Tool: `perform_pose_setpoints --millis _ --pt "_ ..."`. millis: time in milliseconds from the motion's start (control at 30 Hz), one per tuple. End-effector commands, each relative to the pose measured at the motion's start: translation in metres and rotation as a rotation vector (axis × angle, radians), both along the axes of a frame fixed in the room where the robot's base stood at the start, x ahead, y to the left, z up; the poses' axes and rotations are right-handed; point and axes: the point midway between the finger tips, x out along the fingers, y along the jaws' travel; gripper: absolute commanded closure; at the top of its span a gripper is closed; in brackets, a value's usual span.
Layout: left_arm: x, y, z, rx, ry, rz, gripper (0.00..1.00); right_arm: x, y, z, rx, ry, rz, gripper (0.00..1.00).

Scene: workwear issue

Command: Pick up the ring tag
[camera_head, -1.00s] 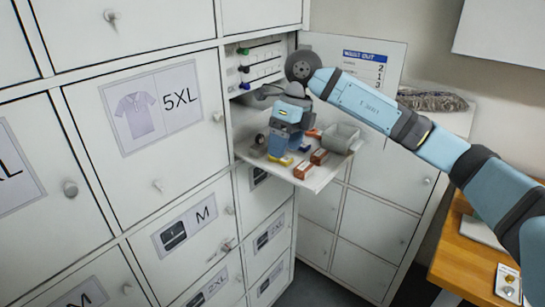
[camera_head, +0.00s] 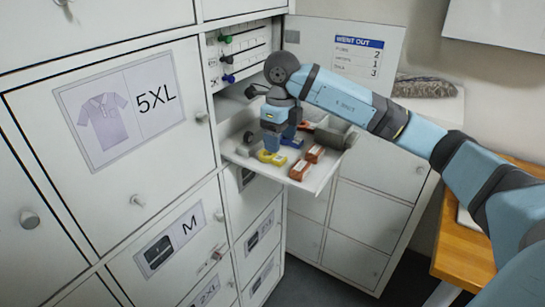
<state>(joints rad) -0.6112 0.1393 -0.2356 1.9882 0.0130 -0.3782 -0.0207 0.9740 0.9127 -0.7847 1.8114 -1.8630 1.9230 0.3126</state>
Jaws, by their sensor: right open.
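A pull-out tray (camera_head: 318,184) of a white cabinet holds several small items. My right gripper (camera_head: 271,143) points down over the left part of the tray, its jaws open. A small yellow piece (camera_head: 271,158) lies just below and in front of its fingertips; it may be the ring tag, but it is too small to tell. I cannot tell whether the fingers touch anything. Part of the tray's contents is hidden behind the gripper. My left gripper is not in view.
An open door with a "WENT OUT" sheet (camera_head: 357,57) stands behind my arm.

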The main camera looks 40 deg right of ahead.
Motion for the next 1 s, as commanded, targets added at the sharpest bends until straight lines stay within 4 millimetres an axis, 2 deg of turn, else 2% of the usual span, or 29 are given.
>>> perform_pose_setpoints --millis 333,633,667,867,1000 --pt "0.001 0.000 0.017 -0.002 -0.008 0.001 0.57 0.001 0.005 -0.046 0.001 0.003 0.000 0.31" --pt "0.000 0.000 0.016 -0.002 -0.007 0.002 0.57 0.001 0.005 -0.052 0.001 0.001 0.000 0.31" --pt "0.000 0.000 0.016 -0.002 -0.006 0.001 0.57 0.001 0.005 -0.052 0.001 0.001 0.000 0.35" --pt "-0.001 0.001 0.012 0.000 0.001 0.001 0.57 0.001 0.005 -0.052 0.001 0.001 0.000 0.81" --pt "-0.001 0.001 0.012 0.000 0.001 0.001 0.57 0.001 0.005 -0.051 0.001 0.001 0.000 0.83"
